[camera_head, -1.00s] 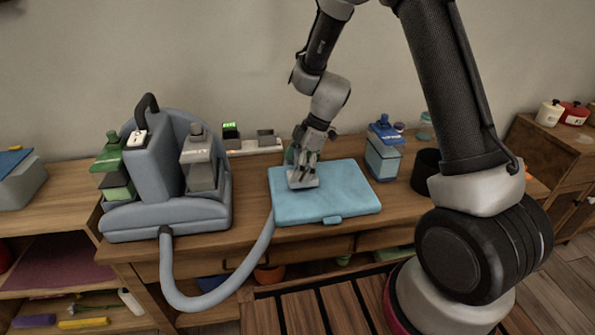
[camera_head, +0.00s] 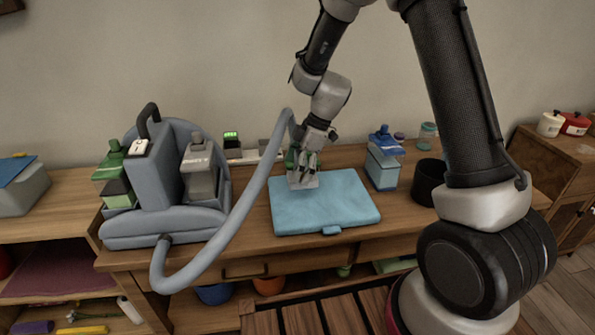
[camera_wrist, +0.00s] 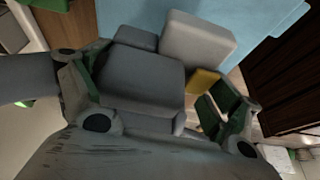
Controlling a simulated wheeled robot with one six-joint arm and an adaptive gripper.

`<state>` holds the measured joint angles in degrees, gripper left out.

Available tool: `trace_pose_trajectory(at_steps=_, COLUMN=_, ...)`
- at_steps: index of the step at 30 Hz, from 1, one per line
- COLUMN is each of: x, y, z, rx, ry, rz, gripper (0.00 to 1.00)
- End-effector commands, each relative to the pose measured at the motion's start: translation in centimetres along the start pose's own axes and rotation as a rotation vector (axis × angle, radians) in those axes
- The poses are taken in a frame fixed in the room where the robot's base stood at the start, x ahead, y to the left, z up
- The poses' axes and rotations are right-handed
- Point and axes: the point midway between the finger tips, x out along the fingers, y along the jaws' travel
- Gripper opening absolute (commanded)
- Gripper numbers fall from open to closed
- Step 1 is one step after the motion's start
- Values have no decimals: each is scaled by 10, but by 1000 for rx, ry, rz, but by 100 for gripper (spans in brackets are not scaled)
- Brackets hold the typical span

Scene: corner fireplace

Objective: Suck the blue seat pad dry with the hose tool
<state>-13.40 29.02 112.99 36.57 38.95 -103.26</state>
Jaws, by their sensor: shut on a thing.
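The blue seat pad (camera_head: 335,205) lies flat on the wooden bench top, and its edge also shows in the wrist view (camera_wrist: 140,12). My gripper (camera_head: 306,160) is above the pad's back left part. It is shut on the grey hose tool (camera_wrist: 145,82), which sits between its green-lined fingers. The tool's pale head (camera_head: 303,181) is at the pad's back left area; whether it touches the pad is not clear. The grey hose (camera_head: 245,200) runs from the grey-blue suction machine (camera_head: 158,175) up to the tool.
A blue-topped bottle (camera_head: 382,165) stands right of the pad, with a black cup (camera_head: 428,180) beyond it. A power strip (camera_head: 250,156) with a green-lit switch lies behind. Shelves with small items are below left. The wall is close behind the bench.

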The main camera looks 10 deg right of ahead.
Motion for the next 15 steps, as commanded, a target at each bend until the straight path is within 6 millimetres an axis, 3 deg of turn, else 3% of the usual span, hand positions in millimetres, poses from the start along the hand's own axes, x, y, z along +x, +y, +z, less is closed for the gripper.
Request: trace_pose_trajectory(at_steps=15, x=-14, y=2, z=-9, rx=2, ry=1, rz=2, gripper=60)
